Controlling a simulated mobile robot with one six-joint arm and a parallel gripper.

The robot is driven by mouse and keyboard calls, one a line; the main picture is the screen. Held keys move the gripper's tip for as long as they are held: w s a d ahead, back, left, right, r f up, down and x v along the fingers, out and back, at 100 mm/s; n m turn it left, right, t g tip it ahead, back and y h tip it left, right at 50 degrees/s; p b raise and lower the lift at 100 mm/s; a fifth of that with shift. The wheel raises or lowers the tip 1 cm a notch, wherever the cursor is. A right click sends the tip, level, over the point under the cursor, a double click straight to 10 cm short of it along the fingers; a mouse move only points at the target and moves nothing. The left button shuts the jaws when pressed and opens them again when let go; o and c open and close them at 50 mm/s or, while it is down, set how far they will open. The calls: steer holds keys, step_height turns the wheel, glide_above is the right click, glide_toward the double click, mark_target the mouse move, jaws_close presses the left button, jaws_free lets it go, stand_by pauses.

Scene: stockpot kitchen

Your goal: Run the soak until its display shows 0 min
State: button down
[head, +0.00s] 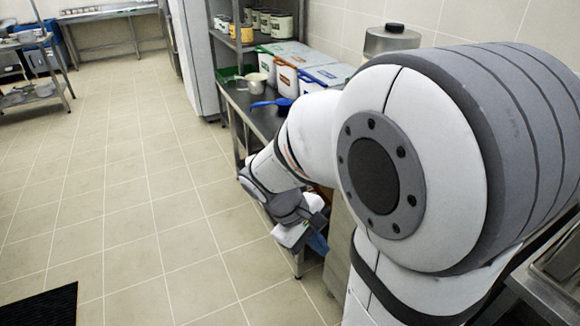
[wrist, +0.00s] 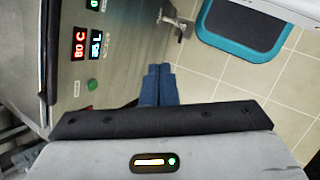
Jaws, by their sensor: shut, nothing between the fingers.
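A steel control panel (wrist: 125,60) fills the left of the wrist view. It carries a red display (wrist: 80,45) that seems to read 80 C and a pale display (wrist: 97,46) that seems to read 85 L. A green display (wrist: 93,5) is cut off by the top edge, and its full reading cannot be told. In the head view my arm hides the panel.
A tap-like metal fitting (wrist: 177,21) juts from the panel. The open floor (head: 120,190) at left is clear.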

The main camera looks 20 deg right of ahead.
steer(key=w+d+f+n+t+h+b, duration=0.2)
steer(key=w+d+f+n+h+b, duration=0.2)
steer(key=f, duration=0.6)
steer(key=w+d+f+n+t+h+b, duration=0.2)
steer(key=w+d+f+n+h+b, duration=0.2)
steer(key=w+f+n+h, duration=0.4)
steer(key=w+f+n, duration=0.2)
steer(key=w, duration=0.2)
steer(key=shift+w+h, duration=0.2)
steer(key=shift+h, duration=0.1)
steer(key=shift+d, duration=0.15)
steer(key=w+d, duration=0.1)
steer(key=d, duration=1.3)
steer(key=shift+b, duration=0.35)
